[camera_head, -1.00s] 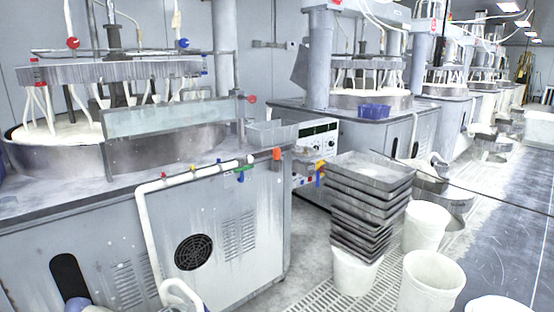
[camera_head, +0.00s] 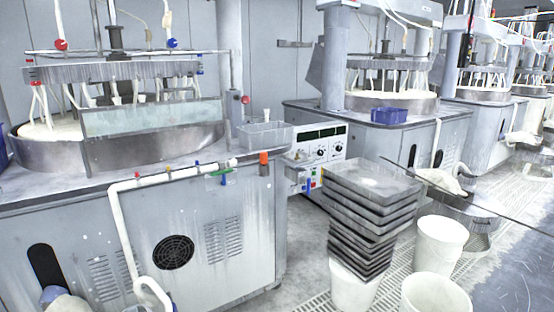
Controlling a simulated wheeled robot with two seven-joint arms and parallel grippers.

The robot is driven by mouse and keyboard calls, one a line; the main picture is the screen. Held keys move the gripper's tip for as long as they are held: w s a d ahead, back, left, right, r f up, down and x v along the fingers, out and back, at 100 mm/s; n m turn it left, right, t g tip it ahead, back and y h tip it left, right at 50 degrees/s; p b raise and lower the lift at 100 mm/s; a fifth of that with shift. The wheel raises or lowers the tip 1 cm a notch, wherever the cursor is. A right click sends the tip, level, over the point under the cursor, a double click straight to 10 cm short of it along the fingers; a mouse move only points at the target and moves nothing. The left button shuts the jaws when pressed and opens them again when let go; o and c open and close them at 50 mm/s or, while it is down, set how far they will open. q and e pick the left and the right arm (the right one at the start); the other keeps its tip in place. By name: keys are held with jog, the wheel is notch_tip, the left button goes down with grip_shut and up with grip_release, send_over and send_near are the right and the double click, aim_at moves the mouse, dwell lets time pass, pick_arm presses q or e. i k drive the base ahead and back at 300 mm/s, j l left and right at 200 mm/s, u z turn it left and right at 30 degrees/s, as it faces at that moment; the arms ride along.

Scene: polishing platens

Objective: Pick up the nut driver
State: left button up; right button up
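I cannot make out a nut driver for certain. A small orange-topped item (camera_head: 264,158) stands at the front right corner of the nearest polishing machine, but it is too small to identify. The machine's worktop (camera_head: 60,190) carries a round metal basin (camera_head: 50,153) with a clear panel (camera_head: 150,118) in front of it. Neither of my grippers shows in the view.
A clear bin (camera_head: 264,134) sits at the worktop's right end. A stack of grey trays (camera_head: 372,190) stands on a white bucket, with other white buckets (camera_head: 440,243) beside it. A control box (camera_head: 322,145) and a blue bin (camera_head: 388,115) are behind.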

aim_at(263, 156)
jog(key=i+l+u, duration=0.1)
jog(key=i+l, duration=0.5)
jog(key=l, duration=0.2)
jog(key=i+l+u, duration=0.15)
jog(key=i+l, duration=0.15)
jog(key=l, duration=0.15)
jog(key=i+u, duration=0.15)
jog(key=i, duration=0.6)
jog(key=i+l+u, duration=0.15)
jog(key=i, duration=0.65)
